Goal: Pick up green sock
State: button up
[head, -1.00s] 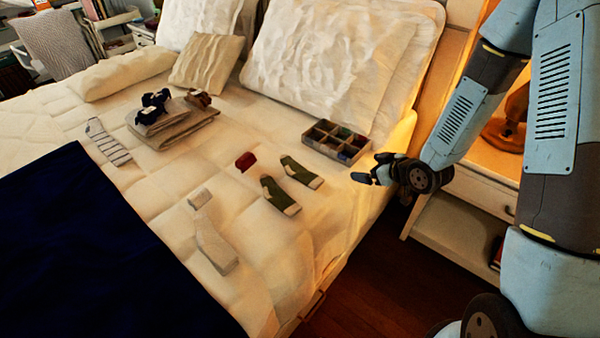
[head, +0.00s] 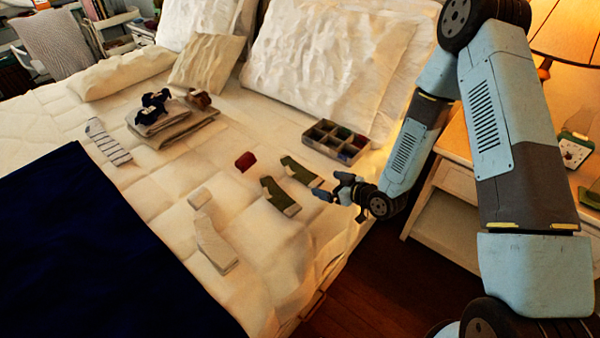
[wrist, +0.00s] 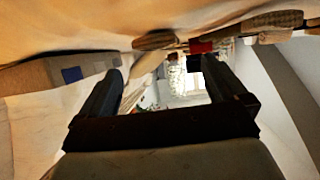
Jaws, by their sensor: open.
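Two green socks with pale ends lie flat on the bed. The nearer green sock (head: 279,196) lies left of and in front of the other green sock (head: 299,171). My gripper (head: 338,203) is open and empty, over the bed's right edge and just right of both socks. In the wrist view my two fingers (wrist: 166,92) stand apart with nothing between them. A green sock (wrist: 155,41) shows there beyond the fingers, seen at a low angle and dark, and I cannot tell which of the two it is.
A divided box (head: 335,141) stands behind the socks, near the pillows. A red folded item (head: 245,161) lies to their left. A white sock (head: 215,243) and a striped sock (head: 107,141) lie farther left. A nightstand (head: 458,185) stands right of the bed.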

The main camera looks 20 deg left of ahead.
aim_at(314, 179)
jog(key=shift+x, duration=3.5)
jog(key=shift+c, duration=0.3)
jog(key=shift+d, duration=0.1)
jog(key=c, duration=1)
jog(key=shift+w+r, duration=0.1)
